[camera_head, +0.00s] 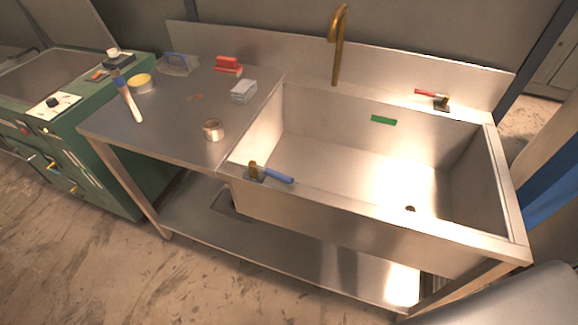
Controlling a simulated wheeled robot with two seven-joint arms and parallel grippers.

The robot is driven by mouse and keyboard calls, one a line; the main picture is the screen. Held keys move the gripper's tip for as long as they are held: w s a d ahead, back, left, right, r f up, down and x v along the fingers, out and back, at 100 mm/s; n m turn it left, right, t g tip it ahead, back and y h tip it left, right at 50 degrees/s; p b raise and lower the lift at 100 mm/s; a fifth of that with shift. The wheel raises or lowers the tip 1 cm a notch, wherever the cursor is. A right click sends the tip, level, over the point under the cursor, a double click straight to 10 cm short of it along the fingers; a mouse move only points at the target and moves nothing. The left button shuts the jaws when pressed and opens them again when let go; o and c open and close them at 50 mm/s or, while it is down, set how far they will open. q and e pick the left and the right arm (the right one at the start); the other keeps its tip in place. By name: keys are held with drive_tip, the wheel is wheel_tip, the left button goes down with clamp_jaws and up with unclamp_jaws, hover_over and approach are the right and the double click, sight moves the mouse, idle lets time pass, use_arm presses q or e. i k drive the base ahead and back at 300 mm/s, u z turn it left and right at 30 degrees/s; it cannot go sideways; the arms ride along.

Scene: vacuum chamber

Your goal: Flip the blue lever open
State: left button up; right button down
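The blue lever (278,176) is a blue handle on a small brass valve (254,170) at the front left rim of the steel sink. The handle points right and slightly down in the picture, lying along the front rim. A similar valve with a red lever (427,93) stands on the back right rim, its handle pointing left. Neither my left nor my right gripper shows in the head view. Nothing touches the blue lever.
The steel counter (180,130) on the left holds a tape roll (213,130), a brush (128,97), white cloths (243,91) and a red item (228,66). A green machine (110,160) stands farther left.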

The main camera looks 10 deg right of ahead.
sight(254, 169)
drive_tip(key=u, duration=2.05)
drive_tip(key=k, duration=0.7)
drive_tip(key=z, duration=1.5)
